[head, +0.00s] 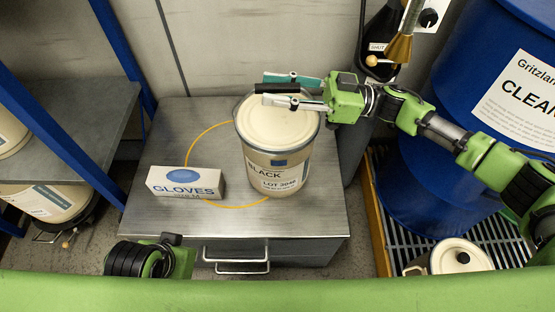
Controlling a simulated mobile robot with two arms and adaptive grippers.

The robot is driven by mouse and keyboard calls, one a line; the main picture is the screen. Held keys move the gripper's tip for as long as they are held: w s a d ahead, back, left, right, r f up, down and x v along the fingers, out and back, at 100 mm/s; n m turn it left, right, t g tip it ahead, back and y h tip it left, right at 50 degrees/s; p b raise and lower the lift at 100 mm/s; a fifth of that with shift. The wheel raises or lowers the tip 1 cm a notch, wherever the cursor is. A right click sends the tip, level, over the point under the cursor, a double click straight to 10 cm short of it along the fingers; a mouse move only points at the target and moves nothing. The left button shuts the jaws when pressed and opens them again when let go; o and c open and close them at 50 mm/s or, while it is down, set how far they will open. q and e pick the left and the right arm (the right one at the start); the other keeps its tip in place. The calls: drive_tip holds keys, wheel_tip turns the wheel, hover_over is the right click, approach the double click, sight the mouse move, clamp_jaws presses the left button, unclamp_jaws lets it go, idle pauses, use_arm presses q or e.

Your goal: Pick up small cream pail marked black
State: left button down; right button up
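The small cream pail (275,150) stands upright on the metal cabinet top, inside a yellow ring marking. Its label reads "BLACK" and "LOT 3046". A black handle grip (274,90) shows at the far edge of its lid. My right gripper (279,89) reaches in from the right over that far edge. Its two fingers are spread, one on each side of the black grip; I cannot tell whether either touches it. Part of my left arm (155,260) shows at the lower left, and its fingers are not visible.
A glove box (186,182) sits left of the pail on the cabinet (300,217). A large blue drum (445,130) stands at the right on a grate, with another cream pail (458,257) nearby. A dark bottle with a brass nozzle (400,48) is behind the gripper. Shelves stand left.

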clamp_jaws()
drive_tip(key=shift+r, duration=0.35)
